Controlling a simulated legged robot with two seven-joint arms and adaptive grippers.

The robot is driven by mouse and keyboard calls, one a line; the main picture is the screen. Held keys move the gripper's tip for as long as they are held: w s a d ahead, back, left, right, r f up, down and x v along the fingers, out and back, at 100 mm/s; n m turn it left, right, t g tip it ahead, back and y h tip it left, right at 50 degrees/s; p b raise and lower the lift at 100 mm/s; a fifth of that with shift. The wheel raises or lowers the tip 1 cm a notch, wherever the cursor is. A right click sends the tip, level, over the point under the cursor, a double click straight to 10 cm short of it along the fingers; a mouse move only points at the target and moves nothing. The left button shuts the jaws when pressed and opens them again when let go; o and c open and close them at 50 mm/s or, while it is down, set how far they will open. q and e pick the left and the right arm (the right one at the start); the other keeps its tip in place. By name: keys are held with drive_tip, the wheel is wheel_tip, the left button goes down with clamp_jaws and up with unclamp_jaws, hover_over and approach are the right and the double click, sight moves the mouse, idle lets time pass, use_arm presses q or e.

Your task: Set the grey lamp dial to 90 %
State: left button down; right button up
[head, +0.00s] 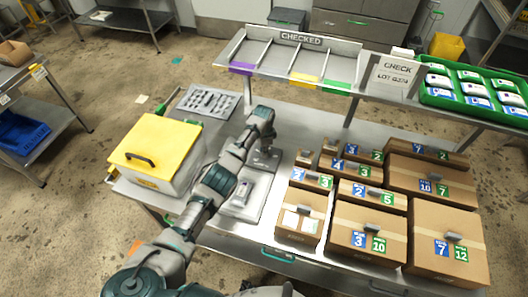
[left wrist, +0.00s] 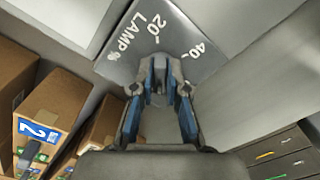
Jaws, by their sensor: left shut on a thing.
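The lamp dial's grey plate (left wrist: 185,45) shows in the left wrist view with white markings "LAMP %", "20" and "40". Other marks are out of view or covered. My left gripper (left wrist: 160,78) is in front of this plate with its fingers shut on the grey lamp dial, which the fingertips mostly hide. I cannot read where the dial points. In the head view my left gripper (head: 264,146) reaches down at the small grey panel (head: 263,160) behind the white tray. My right gripper is not in view.
Several labelled cardboard boxes (head: 365,244) stand right of the arm. A white bin with a yellow lid (head: 157,146) stands left. Behind are a perforated metal plate (head: 208,101), the CHECKED rack (head: 300,39) and a green tray (head: 425,96). A flat white tray (head: 255,192) lies beside the forearm.

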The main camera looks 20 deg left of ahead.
use_arm(q)
drive_tip(key=shift+w+r+m+b, duration=0.15)
drive_tip(key=shift+w+m, duration=0.05)
drive_tip(key=shift+m, duration=0.95)
drive_tip(key=shift+w+r+m+b, duration=0.15)
drive_tip(key=shift+m, duration=1)
drive_tip(key=c, duration=1.2)
unclamp_jaws()
drive_tip(key=shift+o, duration=0.2)
drive_tip(key=shift+f, duration=0.2)
wheel_tip(320, 180, up, 12)
drive_tip(key=shift+f, duration=0.15)
